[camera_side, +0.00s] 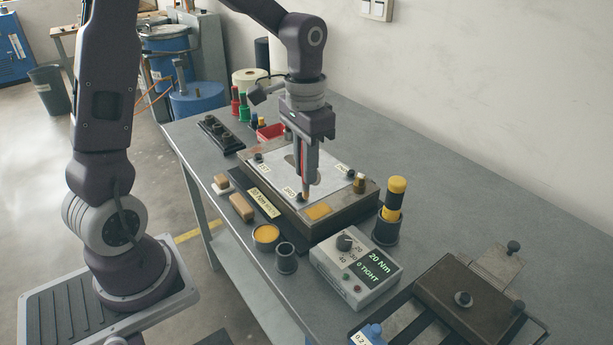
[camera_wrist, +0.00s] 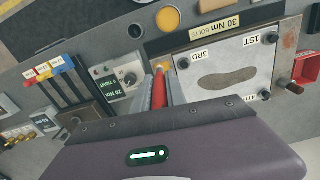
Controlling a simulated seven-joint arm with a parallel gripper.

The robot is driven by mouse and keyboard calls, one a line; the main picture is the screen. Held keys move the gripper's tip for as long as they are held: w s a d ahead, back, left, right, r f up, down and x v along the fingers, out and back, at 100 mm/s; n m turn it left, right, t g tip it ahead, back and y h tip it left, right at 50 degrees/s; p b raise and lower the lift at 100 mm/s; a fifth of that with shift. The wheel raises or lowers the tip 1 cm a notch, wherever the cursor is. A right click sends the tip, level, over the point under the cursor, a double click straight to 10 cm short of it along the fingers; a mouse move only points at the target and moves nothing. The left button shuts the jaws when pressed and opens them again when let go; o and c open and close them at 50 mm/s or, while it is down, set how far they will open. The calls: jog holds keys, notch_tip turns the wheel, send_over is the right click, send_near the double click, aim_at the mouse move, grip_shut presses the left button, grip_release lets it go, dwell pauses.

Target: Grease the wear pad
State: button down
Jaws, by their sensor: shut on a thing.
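My gripper (camera_side: 305,192) is shut on a slim red-handled tool, which looks like a brush (camera_wrist: 159,91). It points down near the front corner of the fixture, by the "3RD" label. The tool's tan tip shows just behind the amber pad (camera_side: 318,212) on the dark fixture block (camera_side: 342,217); I cannot tell whether they touch. In the wrist view an amber patch (camera_wrist: 183,63) shows just past the fingertips. An open tin of yellow grease (camera_side: 265,234) stands on the table in front of the block; it also shows in the wrist view (camera_wrist: 168,19).
A light plate (camera_side: 325,168) with corner bolts tops the block. A dark empty cup (camera_side: 286,259), a torque box (camera_side: 356,270) reading 20 Nm and a yellow-black tool in a holder (camera_side: 390,205) stand nearby. A dark mould (camera_side: 468,292) lies right. The back right table is clear.

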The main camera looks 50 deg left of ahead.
jog(key=shift+r, duration=1.3)
